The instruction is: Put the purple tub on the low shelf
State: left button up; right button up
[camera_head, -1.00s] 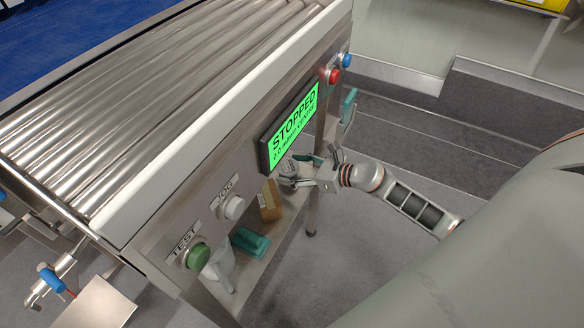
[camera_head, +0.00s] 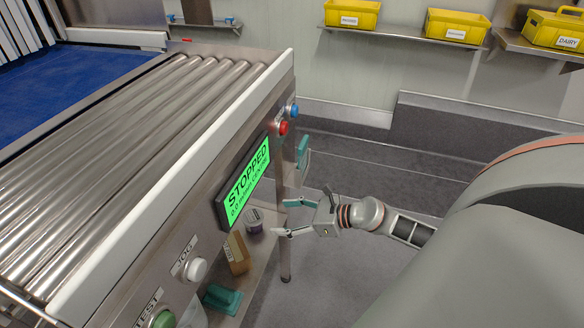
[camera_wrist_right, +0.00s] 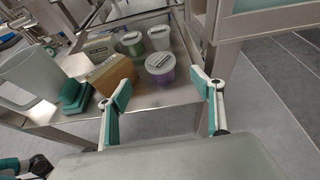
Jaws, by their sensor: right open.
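The purple tub (camera_head: 254,219) stands upright on the low shelf (camera_head: 262,252) under the conveyor, by the shelf's front edge. In the right wrist view the purple tub (camera_wrist_right: 160,66) shows a pale lid and a label. My right gripper (camera_head: 283,217) is open and empty, apart from the tub, with its fingers pointing toward it. In the right wrist view the gripper's teal-padded fingertips (camera_wrist_right: 168,93) are spread in front of the shelf. A dark and teal part at that view's lower left may be my left gripper; too little shows to tell.
The conveyor's panel (camera_head: 246,190) overhangs the shelf. Floor to the right is clear.

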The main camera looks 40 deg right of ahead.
jog(key=s+a+f+n+h, duration=0.1)
jog(key=s+a+n, duration=0.4)
jog(key=n, duration=0.6)
jog(key=s+a+f+n+h, duration=0.2)
jog(key=s+a+n, duration=0.3)
jog(key=s+n, duration=0.3)
jog(key=s+a+f+n+g+h, duration=0.1)
jog(key=s+a+n, duration=0.5)
jog(key=n, duration=1)
jog(key=shift+s+f, duration=0.65)
jog(key=shift+s, duration=0.2)
